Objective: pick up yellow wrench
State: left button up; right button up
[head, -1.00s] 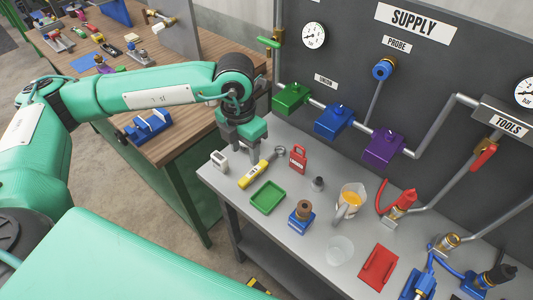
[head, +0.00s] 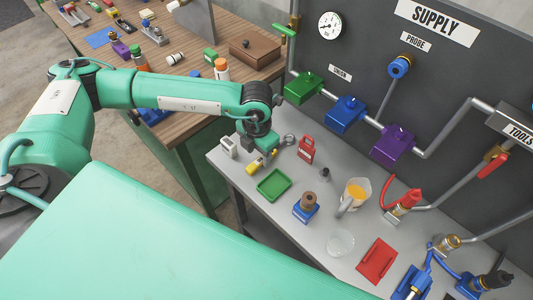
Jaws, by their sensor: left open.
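The yellow wrench (head: 254,168) lies on the grey bench near its left corner. Its yellow handle shows at the lower left, and its grey ring end shows up and to the right. My left gripper (head: 264,158) is right over the middle of the wrench and hides that part. Its jaws are open, pointing down. I cannot tell whether the fingers touch the wrench. My right gripper is not in view.
A white block (head: 229,147) stands left of the wrench, and a red lockout tag (head: 306,149) stands to the right. A green tray (head: 274,185) lies in front. Pipes with coloured valve boxes (head: 346,115) run along the back panel.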

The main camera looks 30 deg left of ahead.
aim_at(259, 160)
pick_arm(q)
notch_tip(259, 160, down, 2)
jog(key=shift+f+p, duration=0.1)
jog(key=shift+p, duration=0.2)
jog(key=shift+f, duration=0.4)
grip_shut()
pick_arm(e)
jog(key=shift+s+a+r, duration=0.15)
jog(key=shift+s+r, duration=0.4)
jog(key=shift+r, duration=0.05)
